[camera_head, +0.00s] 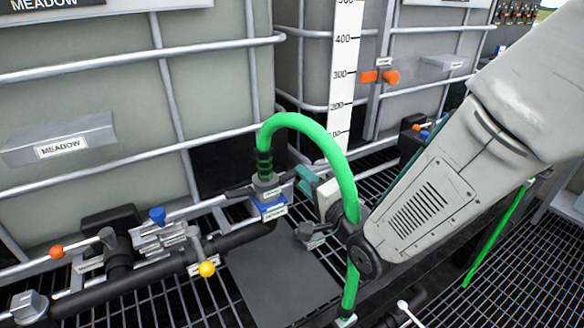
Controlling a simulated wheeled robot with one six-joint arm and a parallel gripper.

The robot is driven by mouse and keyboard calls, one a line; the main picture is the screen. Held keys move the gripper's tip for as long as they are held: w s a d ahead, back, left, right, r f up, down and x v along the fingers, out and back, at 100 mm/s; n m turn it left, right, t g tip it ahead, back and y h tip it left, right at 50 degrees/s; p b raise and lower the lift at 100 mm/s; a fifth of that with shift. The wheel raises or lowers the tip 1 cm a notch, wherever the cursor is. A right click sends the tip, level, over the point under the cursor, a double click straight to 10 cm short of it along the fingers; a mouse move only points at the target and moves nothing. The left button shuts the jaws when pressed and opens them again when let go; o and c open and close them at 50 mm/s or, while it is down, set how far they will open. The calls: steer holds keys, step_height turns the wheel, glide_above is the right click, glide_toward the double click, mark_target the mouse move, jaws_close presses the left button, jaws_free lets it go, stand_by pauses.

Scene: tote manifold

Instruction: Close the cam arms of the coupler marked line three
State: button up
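A grey coupler (266,184) sits at the lower end of a green hose (325,147), above a blue collar (271,207) with a small label too small to read. A dark lever, which looks like a cam arm (239,192), sticks out to the left of the coupler, roughly level. The right side of the coupler is close to my gripper, and I cannot tell how a cam arm there stands. My gripper (302,184), with a teal finger, is just right of the coupler. The hose and my arm partly hide it, so its opening and any contact are unclear.
Caged grey totes stand behind, one with a MEADOW plate (62,148). A black pipe (150,275) with a blue knob (158,216) and a yellow knob (207,269) runs at lower left. A white level scale (344,75) stands behind the hose. The hose arches in front of my gripper.

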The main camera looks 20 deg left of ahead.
steer(key=x, duration=0.6)
steer(key=shift+w+a, duration=0.1)
steer(key=shift+c, duration=0.3)
jaws_close()
